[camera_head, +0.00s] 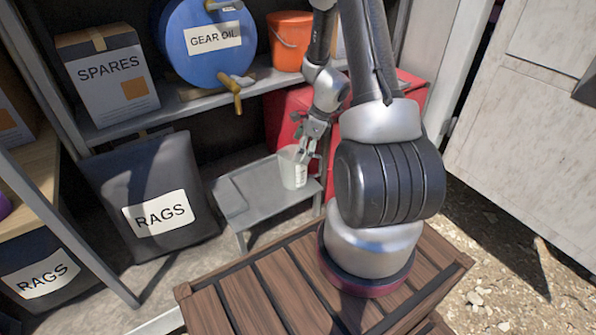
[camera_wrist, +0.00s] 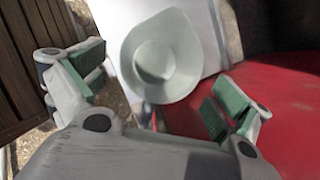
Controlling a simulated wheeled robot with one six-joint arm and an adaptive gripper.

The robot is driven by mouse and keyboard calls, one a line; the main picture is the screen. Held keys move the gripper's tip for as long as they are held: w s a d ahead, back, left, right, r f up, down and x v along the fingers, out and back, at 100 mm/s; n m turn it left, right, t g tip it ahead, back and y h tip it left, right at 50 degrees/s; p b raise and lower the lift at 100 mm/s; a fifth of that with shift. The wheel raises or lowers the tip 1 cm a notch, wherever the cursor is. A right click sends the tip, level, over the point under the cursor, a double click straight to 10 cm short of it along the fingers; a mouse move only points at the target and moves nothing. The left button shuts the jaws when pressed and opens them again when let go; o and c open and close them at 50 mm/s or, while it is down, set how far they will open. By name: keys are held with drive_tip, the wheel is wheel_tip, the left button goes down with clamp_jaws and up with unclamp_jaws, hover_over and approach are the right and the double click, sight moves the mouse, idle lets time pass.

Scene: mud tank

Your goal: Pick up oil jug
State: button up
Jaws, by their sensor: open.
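The oil jug (camera_head: 292,170) is a small white, open-topped jug with markings on its side. It stands upright on a low grey metal stand (camera_head: 236,203). My gripper (camera_head: 308,148) is at the jug's upper right side in the head view and partly covers it. In the wrist view, the jug (camera_wrist: 176,42) is seen from above, its round mouth and pouring lip showing. The open fingers of my gripper (camera_wrist: 158,84) lie left and right of the jug's near edge, with nothing held between them. I cannot tell whether a finger touches the jug.
A blue gear oil drum (camera_head: 205,62) with a yellow tap lies on the shelf above, beside an orange bucket (camera_head: 289,42). A red object (camera_head: 285,112) is close behind my gripper. A black rags bin (camera_head: 145,185) stands left of the stand. The stand's left part is bare.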

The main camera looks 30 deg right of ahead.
drive_tip(key=x, duration=0.6)
drive_tip(key=shift+r, duration=0.1)
drive_tip(key=c, duration=1)
